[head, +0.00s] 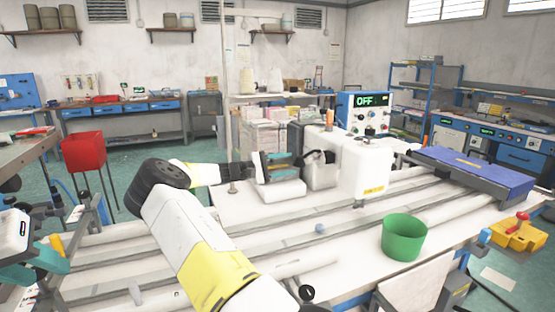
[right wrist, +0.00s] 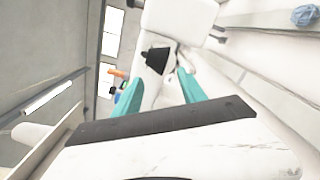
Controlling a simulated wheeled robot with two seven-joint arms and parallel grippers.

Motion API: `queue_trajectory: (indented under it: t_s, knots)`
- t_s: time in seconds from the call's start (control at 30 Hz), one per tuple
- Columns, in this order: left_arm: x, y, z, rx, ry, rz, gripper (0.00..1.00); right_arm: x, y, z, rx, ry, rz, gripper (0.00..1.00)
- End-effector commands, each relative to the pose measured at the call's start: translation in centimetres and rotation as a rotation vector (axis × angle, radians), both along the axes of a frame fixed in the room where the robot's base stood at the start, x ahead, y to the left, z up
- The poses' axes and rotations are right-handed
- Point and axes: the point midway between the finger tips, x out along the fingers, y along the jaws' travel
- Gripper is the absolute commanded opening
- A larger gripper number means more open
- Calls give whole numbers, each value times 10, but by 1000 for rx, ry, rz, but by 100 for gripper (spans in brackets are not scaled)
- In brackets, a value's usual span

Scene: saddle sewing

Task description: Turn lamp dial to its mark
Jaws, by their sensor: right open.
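The white sewing machine (head: 365,170) stands on the long worktable. My right gripper (head: 298,162) is open at its left end, close to a dark fitting (head: 318,157) on the machine. In the right wrist view, the two teal fingers of the right gripper (right wrist: 164,92) are apart, with a black flared knob-like part (right wrist: 157,59) on the white machine just beyond them. I cannot tell whether they touch it. No dial mark can be made out. The blue box (head: 363,114) behind the machine reads OFF. My left gripper (head: 38,258) is at the far left, partly cut off.
A green bin (head: 404,237) stands on the worktable front right. A blue-covered slab (head: 470,170) lies at the right, above a yellow tool (head: 517,233). Stacked boxes (head: 266,132) stand behind my right gripper. Long pale rails run along the table.

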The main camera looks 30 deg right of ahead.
Motion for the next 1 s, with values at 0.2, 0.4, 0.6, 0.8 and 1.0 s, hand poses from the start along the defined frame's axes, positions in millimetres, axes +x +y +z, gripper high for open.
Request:
queue_trajectory:
  t_s: [0.2, 0.4, 0.6, 0.8, 1.0]
  knots:
    - [0, 0, 0, 0, 0, 0, 36, -1, -11, 0, -3, 1, -1, 49]
    - [0, 0, 0, 0, 0, 0, 36, -5, -44, 0, -3, 1, -1, 49]
    - [0, 0, 0, 0, 0, 0, 36, -7, -69, 0, -2, 2, 2, 49]
    - [0, 0, 0, 0, 0, 0, 36, -8, -77, 0, -2, 2, 2, 49]
    - [0, 0, 0, 0, 0, 0, 36, -8, -77, 0, -2, 2, 2, 47]
